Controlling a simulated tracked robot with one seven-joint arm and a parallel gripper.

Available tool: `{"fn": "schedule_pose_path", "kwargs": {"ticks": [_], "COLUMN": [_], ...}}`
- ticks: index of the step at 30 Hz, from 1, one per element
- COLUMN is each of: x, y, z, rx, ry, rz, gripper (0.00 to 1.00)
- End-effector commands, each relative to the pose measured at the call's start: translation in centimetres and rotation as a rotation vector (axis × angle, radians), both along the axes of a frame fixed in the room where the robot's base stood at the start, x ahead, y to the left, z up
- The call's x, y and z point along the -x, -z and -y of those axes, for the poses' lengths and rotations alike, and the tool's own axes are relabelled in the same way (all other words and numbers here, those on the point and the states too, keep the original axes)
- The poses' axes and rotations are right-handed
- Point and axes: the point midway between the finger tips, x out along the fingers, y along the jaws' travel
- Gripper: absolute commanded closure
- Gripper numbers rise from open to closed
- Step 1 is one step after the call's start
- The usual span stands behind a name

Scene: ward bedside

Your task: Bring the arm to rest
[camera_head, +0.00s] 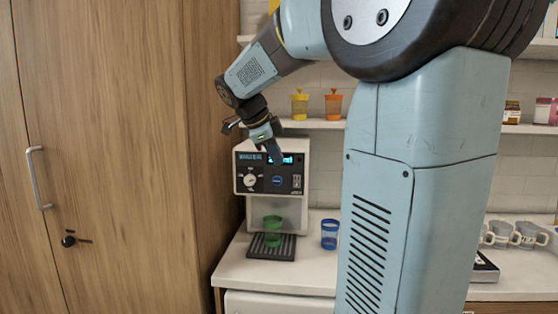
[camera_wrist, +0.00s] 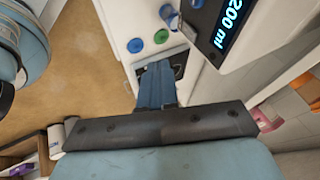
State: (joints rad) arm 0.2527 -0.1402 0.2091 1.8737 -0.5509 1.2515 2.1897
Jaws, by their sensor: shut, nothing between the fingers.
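My gripper (camera_head: 276,158) hangs from the raised arm in front of the dispenser (camera_head: 270,180), its fingers over the dispenser's lit panel. The fingers are shut together and empty. In the wrist view the closed blue fingers (camera_wrist: 156,72) point away from the camera. The dispenser's display there reads "200 ml" (camera_wrist: 232,20), close to the right of the fingers. The head view cannot show whether the fingertips touch the panel. My upper arm is bent and fills much of the head view's right half.
A green cup (camera_head: 272,228) stands at the dispenser's drip tray (camera_head: 258,252). A blue cup (camera_head: 329,236) stands on the counter (camera_head: 285,278) to its right. Grey mugs (camera_head: 525,236) stand at right; a wooden cabinet (camera_head: 100,150) at left.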

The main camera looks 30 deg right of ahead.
Motion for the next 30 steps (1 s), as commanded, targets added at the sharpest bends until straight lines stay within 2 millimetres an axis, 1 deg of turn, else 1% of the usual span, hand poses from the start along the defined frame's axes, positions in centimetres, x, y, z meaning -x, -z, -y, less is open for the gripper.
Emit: {"fn": "schedule_pose_path", "kwargs": {"ticks": [13, 17, 20, 30], "x": [0.0, 0.7, 2.1, 8.8], "y": [0.0, 0.2, 0.5, 3.3], "z": [-0.1, -0.5, -1.4, -5.2], "rx": [0.000, -0.003, -0.008, -0.007], "ry": [-0.003, -0.056, -0.165, -0.726], "rz": [0.000, -0.022, -0.065, -0.241], "gripper": [1.00, 1.00, 1.00, 1.00]}}
